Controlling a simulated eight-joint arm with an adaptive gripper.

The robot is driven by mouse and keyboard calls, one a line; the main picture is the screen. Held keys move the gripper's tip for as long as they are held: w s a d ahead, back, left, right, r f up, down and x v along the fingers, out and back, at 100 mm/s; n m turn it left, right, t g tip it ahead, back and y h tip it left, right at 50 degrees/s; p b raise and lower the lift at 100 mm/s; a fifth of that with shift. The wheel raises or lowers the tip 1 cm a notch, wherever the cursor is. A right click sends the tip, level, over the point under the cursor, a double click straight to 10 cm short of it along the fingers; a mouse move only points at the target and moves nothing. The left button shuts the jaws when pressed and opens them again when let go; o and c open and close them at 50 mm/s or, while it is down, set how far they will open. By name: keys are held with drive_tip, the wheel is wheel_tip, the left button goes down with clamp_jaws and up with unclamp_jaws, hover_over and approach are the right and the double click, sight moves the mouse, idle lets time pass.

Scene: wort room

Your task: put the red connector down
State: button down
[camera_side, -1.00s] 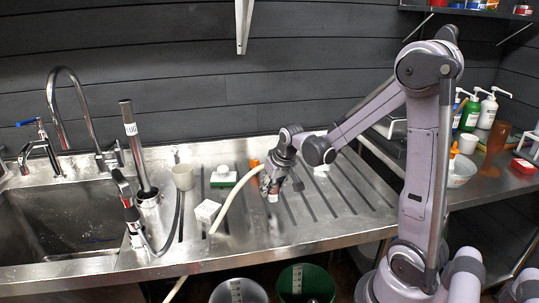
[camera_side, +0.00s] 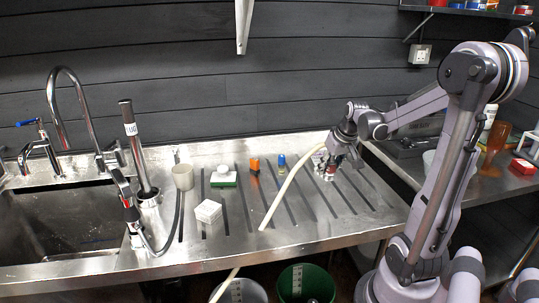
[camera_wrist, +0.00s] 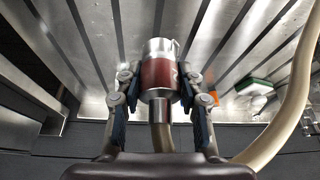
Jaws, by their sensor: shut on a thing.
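The red connector (camera_wrist: 158,73) is a red-banded metal coupling with a bright metal end, on a pale hose (camera_wrist: 262,150). In the wrist view my gripper (camera_wrist: 158,92) is shut on it, one finger on each side of the red band. In the side view my gripper (camera_side: 328,170) is low over the right part of the ribbed steel drainboard (camera_side: 300,222), and the hose (camera_side: 282,190) trails from it to the front edge. The connector is mostly hidden there by the fingers. I cannot tell whether it touches the board.
A blue-topped piece (camera_side: 281,164) and an orange piece (camera_side: 254,166) stand left of my gripper. Farther left are a green-and-white block (camera_side: 223,179), a white box (camera_side: 208,212), a cup (camera_side: 183,177) and the sink (camera_side: 60,225). The drainboard's front right is clear.

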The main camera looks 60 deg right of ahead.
drive_tip(key=shift+m, duration=0.4)
drive_tip(key=shift+s+d+f, duration=0.2)
drive_tip(key=shift+d+f, duration=0.1)
drive_tip(key=shift+f, duration=1.15)
drive_tip(key=shift+s+d+f, duration=0.25)
drive_tip(key=shift+f, duration=1.25)
drive_tip(key=shift+s+d+f, duration=0.2)
drive_tip(key=shift+d+f, duration=0.1)
drive_tip(key=shift+f, duration=1.15)
drive_tip(key=shift+f, duration=0.1)
drive_tip(key=c, duration=0.8)
unclamp_jaws()
drive_tip(key=shift+c, duration=0.2)
drive_tip(key=v, duration=1.2)
drive_tip(key=w+a+r+n+t+y, duration=0.1)
drive_tip(key=w+a+n, duration=0.2)
drive_tip(key=a, duration=1.1)
drive_tip(key=w+a+n+t+y, duration=0.1)
drive_tip(key=w+a+n, duration=0.3)
drive_tip(key=a, duration=1.1)
drive_tip(key=shift+w+a+r+n+t+y, duration=0.2)
drive_tip(key=shift+a+r+n+t+y, duration=0.15)
drive_tip(key=shift+n+t, duration=0.35)
